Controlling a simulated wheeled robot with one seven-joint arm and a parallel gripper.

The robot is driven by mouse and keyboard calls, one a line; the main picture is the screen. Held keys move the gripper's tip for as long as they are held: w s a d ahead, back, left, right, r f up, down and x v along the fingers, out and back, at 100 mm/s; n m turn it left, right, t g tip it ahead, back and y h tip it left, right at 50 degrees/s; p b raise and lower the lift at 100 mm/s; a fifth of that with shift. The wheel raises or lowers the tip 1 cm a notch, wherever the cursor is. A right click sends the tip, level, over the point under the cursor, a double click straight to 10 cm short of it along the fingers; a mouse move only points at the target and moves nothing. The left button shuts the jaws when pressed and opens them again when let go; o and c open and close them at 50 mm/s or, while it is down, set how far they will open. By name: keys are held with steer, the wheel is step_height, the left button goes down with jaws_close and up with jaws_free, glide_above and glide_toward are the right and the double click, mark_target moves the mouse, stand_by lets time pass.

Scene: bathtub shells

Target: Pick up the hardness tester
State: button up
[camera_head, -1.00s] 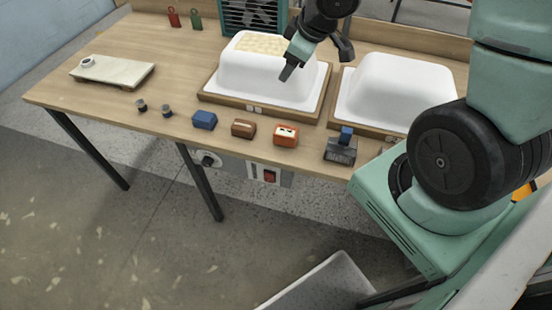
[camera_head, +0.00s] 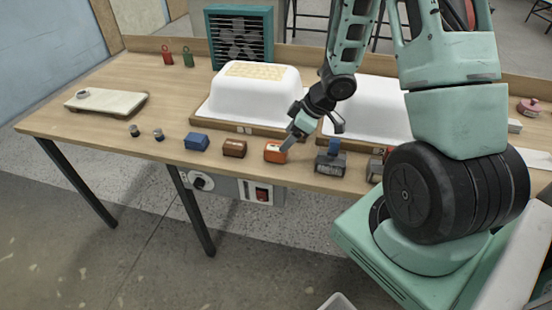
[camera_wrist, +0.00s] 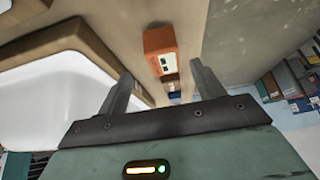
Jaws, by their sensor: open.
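A small orange box with a light panel and dark marks on its face, which looks like the hardness tester (camera_head: 273,153), stands near the front edge of the bench. In the wrist view the orange box (camera_wrist: 160,44) shows beyond and between my two fingers. My gripper (camera_head: 288,143) is just above and beside the box, at its right in the head view. In the wrist view my gripper (camera_wrist: 162,70) is open with nothing between the fingers. I cannot tell whether a finger touches the box.
A brown box (camera_head: 234,148) and a blue box (camera_head: 197,141) stand left of it; a grey device with a blue top (camera_head: 330,160) stands right. White tub shells (camera_head: 245,95) on wooden bases stand behind. The bench front edge is close.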

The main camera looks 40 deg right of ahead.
mark_target(277, 147)
steer(key=shift+x, duration=1.2)
steer(key=b+x, duration=0.1)
steer(key=x, duration=0.1)
steer(key=a+x, duration=0.1)
steer(key=x, duration=0.1)
steer(key=shift+w+f+b, duration=0.1)
steer(key=shift+b, duration=0.25)
steer(key=shift+w+a+f, duration=0.15)
steer(key=shift+w+f, duration=0.1)
steer(key=shift+f, duration=0.2)
steer(key=c, duration=1.2)
